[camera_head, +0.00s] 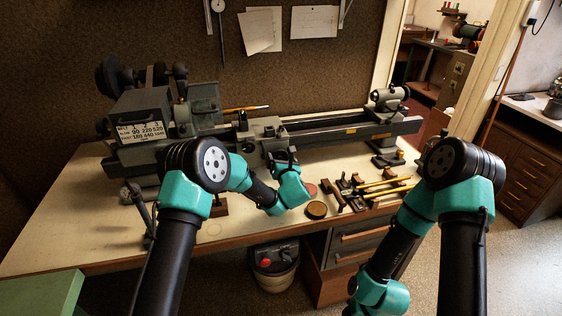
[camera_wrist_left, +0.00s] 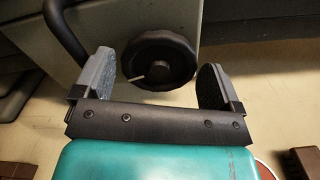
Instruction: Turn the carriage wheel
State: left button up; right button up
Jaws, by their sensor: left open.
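The carriage wheel (camera_wrist_left: 160,60) is a round black handwheel with a small pale handle or mark at its lower left, seen in the left wrist view. It is on the front of a grey-green housing. My left gripper (camera_wrist_left: 157,70) is open, with one finger on each side of the wheel and visible gaps between. I cannot tell how deep the fingers reach past the rim. In the head view, my left gripper (camera_head: 283,158) is in front of the lathe carriage (camera_head: 267,127) and hides most of the wheel. My right gripper is out of view; its arm hangs at the right.
The lathe (camera_head: 340,130) runs along the back of the bench (camera_head: 85,220). Wooden-handled tools (camera_head: 385,188) and a round brown tin (camera_head: 316,210) lie on the bench right of my left gripper. A dark curved lever (camera_wrist_left: 65,32) is close to my left finger in the wrist view.

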pick_arm(q)
jog(key=shift+c, duration=0.3)
jog(key=c, duration=0.6)
jog(key=shift+n, duration=0.3)
